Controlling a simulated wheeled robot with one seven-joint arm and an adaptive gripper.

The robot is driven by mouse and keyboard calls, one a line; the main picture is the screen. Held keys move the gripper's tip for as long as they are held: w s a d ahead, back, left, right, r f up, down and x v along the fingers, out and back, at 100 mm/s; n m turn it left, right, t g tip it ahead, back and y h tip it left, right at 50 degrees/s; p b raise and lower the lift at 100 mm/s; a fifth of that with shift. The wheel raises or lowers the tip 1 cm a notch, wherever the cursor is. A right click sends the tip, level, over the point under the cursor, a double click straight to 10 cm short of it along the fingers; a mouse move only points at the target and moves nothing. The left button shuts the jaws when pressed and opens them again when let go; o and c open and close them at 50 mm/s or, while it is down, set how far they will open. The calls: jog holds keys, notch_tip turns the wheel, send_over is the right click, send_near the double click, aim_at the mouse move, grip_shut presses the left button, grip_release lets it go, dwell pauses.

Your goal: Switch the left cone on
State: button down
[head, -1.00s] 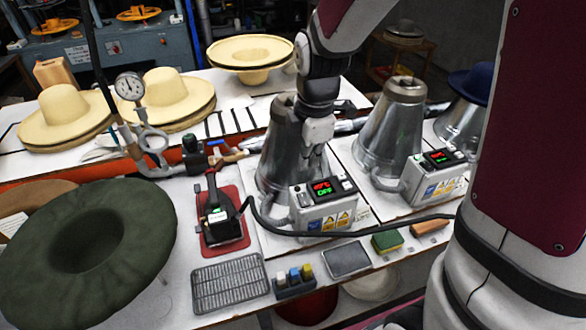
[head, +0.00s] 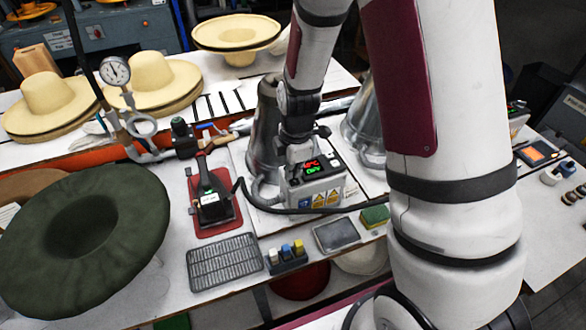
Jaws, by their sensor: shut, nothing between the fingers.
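The left cone (head: 263,125) is a grey metal cone standing on a white plate on the table. My arm hides part of it. Its control box (head: 318,190) is at its front right, with yellow and blue labels and a dark display (head: 312,166). The display shows a red line above a green line, too small to read surely. My gripper (head: 299,160) is shut and empty at the top of the box, close to the display's left side. I cannot tell whether it touches the box, and any switch there is hidden.
A black iron (head: 211,200) on a red mat and a black cable lie left of the box. A second cone (head: 366,122) is partly behind my arm. A green felt hat (head: 85,235) fills the left. A grid tray (head: 225,262) lies in front.

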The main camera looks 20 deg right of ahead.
jog(key=shift+w, duration=0.1)
jog(key=shift+w+f+g+b, duration=0.3)
jog(key=shift+f+g+b, duration=0.15)
jog(key=shift+g+b, duration=0.2)
jog(key=shift+w+f+g+b, duration=0.1)
jog(key=shift+g+b, duration=0.4)
jog(key=shift+g, duration=0.05)
